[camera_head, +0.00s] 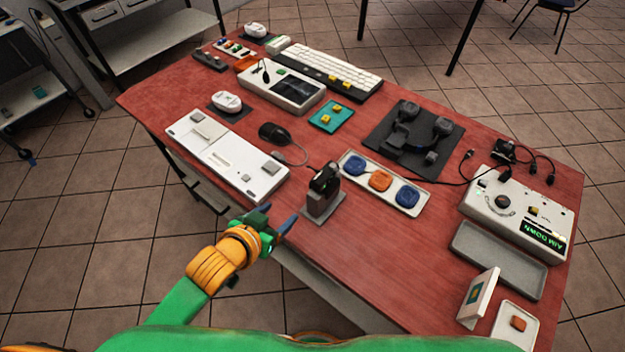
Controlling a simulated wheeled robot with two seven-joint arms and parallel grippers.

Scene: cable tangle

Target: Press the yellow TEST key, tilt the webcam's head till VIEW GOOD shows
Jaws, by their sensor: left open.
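The webcam (324,179) is a black head on a grey stand (323,209) near the table's front edge. Which way its head tilts is hard to tell. A white test box (484,207) stands at the right end, with a dark knob and a small yellow key (532,210). Its display (542,238) shows green letters, upside down to me, that read AIM DOWN. My left gripper (276,221) is open and empty, just left of the webcam's stand and apart from it, near the front edge. My right gripper is out of view.
A tray (352,161) with orange and blue pieces lies behind the webcam. A dark mat (382,136), an empty grey tray (497,262) and a standing card (478,298) are nearby. A cable runs to the test box. The red table (385,255) is clear right of the webcam.

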